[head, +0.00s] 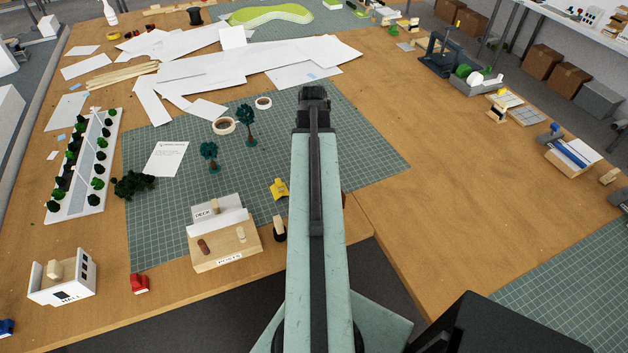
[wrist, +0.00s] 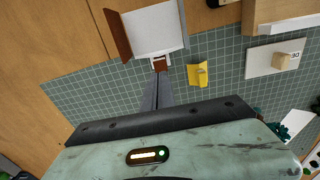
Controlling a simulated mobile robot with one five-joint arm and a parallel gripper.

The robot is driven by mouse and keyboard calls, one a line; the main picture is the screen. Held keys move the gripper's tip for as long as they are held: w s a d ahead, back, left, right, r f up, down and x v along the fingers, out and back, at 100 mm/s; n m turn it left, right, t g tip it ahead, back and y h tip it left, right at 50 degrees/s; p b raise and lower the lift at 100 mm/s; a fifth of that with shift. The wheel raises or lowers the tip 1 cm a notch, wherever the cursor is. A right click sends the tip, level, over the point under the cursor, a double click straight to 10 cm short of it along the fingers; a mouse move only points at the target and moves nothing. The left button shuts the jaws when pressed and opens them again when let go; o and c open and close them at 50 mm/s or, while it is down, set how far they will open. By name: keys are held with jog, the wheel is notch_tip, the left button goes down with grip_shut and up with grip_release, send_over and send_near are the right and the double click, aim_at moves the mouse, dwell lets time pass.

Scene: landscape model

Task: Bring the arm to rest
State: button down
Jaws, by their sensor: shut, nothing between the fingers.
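My single pale green arm (head: 315,210) reaches forward over the green cutting mat (head: 385,150) in the head view. My gripper (head: 314,96) is at its far end, and its fingertips are hard to make out there. In the wrist view my gripper (wrist: 161,78) is shut and empty, its dark fingers together. The tips appear close to a small white and red-brown piece by a white panel with red-brown sides (wrist: 155,30); I cannot tell whether they touch.
A yellow piece (head: 279,188) lies left of my arm, also in the wrist view (wrist: 199,73). Two model trees (head: 209,152), a posts box (head: 225,247) and tape rings (head: 223,126) stand further left. White sheets (head: 200,70) lie beyond. The wooden table (head: 450,180) at right is largely clear.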

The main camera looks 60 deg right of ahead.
notch_tip(320, 180, up, 2)
jog(key=shift+r+p, duration=0.2)
jog(key=shift+p, duration=0.65)
